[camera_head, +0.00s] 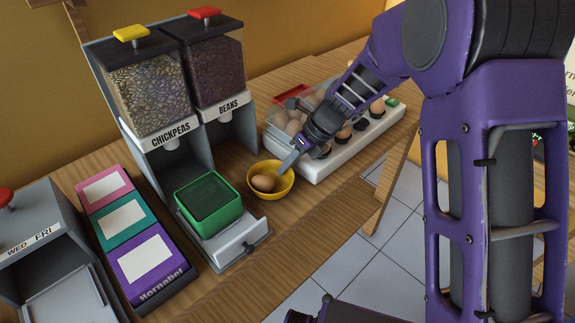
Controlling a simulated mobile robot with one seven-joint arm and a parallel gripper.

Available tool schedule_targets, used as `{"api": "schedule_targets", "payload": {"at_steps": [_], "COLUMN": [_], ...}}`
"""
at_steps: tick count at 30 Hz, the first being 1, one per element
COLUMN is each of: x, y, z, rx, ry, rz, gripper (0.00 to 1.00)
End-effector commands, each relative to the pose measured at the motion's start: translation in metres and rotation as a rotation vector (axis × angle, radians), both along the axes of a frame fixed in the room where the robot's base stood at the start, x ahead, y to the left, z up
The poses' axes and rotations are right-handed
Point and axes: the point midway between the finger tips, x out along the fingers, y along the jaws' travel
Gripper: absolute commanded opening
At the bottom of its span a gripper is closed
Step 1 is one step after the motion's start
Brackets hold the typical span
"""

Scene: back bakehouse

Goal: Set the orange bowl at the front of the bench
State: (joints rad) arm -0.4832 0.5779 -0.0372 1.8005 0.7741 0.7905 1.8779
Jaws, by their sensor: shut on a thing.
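The orange bowl (278,192), yellow-orange in the picture, is upright with a brown egg (263,183) in it. It is on or just above the wooden bench (310,202), right of the green container and close to the bench's front edge; I cannot tell if its base touches the wood. My gripper (287,164) comes in from the upper right and is shut on the bowl's right rim. One grey finger shows; the other is hidden.
A green container (209,207) sits on the drawer-like base of the chickpeas dispenser (152,95), with the beans dispenser (212,75) beside it. A white egg tray (345,150) is right of the bowl. Bare bench lies in front of the bowl.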

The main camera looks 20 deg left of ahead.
Motion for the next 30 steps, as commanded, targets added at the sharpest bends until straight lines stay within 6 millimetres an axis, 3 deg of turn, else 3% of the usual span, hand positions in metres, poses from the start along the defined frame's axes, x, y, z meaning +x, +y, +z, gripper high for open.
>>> {"api": "schedule_targets", "payload": {"at_steps": [2,5,16,20,30], "x": [0.000,0.000,0.000,0.003,0.010], "y": [0.000,0.000,0.000,-0.009,-0.044], "z": [-0.002,-0.003,0.002,0.019,0.081], "rx": [0.000,0.000,0.000,0.000,0.001], "ry": [0.000,0.000,0.000,-0.003,-0.002], "rz": [-0.001,0.000,0.000,-0.003,-0.002], "gripper": [0.00,0.20,0.20,0.20,0.20]}}
